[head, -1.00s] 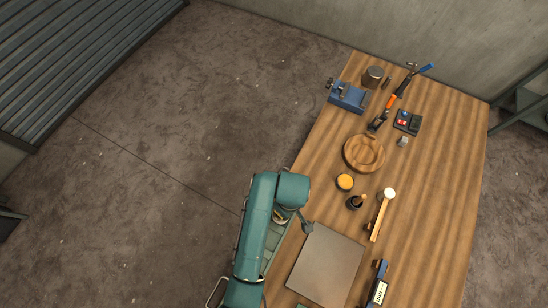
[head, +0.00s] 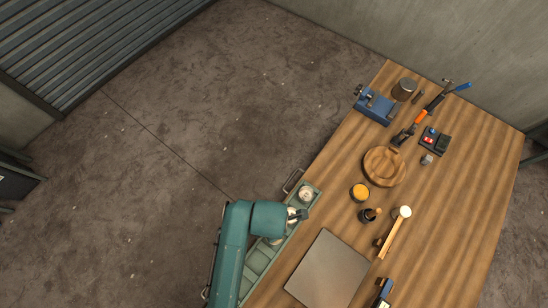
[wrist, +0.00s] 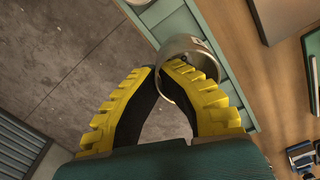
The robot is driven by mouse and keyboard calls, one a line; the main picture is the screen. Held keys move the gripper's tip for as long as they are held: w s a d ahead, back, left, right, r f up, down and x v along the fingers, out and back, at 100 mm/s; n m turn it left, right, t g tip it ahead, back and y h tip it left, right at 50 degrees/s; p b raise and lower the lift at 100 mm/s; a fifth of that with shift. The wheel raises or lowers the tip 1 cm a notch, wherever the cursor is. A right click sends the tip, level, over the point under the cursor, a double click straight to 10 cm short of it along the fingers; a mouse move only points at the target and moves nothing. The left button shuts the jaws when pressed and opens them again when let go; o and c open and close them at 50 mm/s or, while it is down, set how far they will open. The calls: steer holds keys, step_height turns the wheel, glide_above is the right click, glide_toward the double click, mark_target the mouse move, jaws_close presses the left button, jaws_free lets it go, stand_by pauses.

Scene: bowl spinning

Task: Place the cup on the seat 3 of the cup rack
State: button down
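In the wrist view my gripper (wrist: 163,69) has its two yellow-and-black fingertips close together. A metal cup (wrist: 188,44) is at the tips, tilted in view, with the right finger reaching inside its rim and the left finger outside, so the cup wall appears pinched. The green cup rack (head: 256,264) runs along the table's left edge; it also shows in the wrist view (wrist: 237,104) behind the cup. In the head view my gripper (head: 297,214) is over the rack, partly hidden by my arm. A pale cup (head: 305,193) sits in the rack's far end. Seat numbers are not readable.
A grey plate (head: 328,270) lies right of the rack. A yellow-topped jar (head: 360,193), a dark pot (head: 369,214), a mallet (head: 395,233) and a wooden bowl (head: 384,166) stand further right. A blue vise (head: 375,106) is at the far edge.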

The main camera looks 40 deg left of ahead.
step_height(320, 180, down, 10)
steer(key=shift+s+r, duration=0.1)
steer(key=shift+r, duration=0.05)
steer(key=c, duration=1.2)
jaws_free()
steer(key=shift+c, duration=0.2)
steer(key=r, duration=1.2)
steer(key=shift+s+d+p, duration=0.1)
steer(key=shift+d+p, duration=0.15)
steer(key=shift+p, duration=0.1)
